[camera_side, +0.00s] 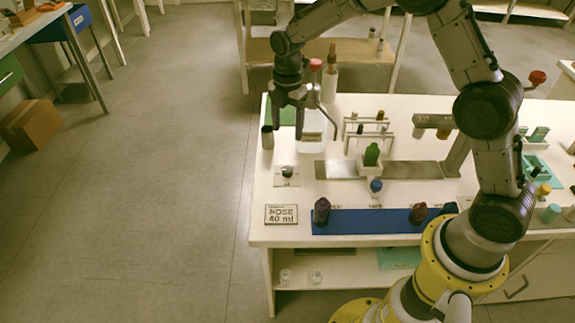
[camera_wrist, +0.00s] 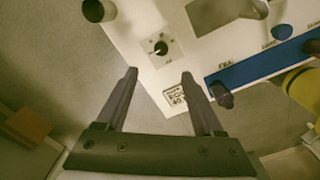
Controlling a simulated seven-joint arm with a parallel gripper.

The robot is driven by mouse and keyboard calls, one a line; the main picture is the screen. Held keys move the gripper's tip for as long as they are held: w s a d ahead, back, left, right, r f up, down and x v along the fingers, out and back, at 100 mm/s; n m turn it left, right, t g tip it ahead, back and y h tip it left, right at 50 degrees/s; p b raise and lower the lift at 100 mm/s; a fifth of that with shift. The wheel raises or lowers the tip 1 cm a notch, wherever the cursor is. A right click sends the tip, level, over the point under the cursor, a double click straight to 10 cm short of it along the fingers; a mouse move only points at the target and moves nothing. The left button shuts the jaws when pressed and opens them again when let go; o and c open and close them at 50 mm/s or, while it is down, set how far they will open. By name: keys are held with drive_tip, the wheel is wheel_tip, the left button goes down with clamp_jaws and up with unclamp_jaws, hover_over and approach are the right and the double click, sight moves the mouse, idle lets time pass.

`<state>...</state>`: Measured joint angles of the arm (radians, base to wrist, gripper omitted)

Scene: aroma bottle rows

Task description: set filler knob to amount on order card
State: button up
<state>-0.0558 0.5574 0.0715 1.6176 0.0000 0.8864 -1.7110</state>
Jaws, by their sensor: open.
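The filler knob (camera_side: 288,171) is a small dark knob on a pale square dial plate near the left end of the white table. In the wrist view the knob (camera_wrist: 161,47) lies beyond my fingertips, with a light pointer mark. The order card (camera_side: 281,215) lies flat near the table's front left corner and reads ROSE 40 ml. It also shows in the wrist view (camera_wrist: 176,97), between my fingers. My gripper (camera_side: 289,118) is open and empty, above the table and apart from the knob. In the wrist view its two fingers (camera_wrist: 158,76) are spread wide.
A blue strip (camera_side: 365,222) with dark bottles lies along the front edge. A green bottle (camera_side: 371,155) stands in a white holder at mid-table. A dark cylinder (camera_side: 267,137) stands at the left edge behind the knob. A red-topped dispenser (camera_side: 330,82) is at the back.

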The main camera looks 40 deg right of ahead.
sight(288, 169)
wheel_tip(288, 169, down, 14)
drive_tip(key=shift+f, duration=0.1)
idle(0.5)
clamp_jaws()
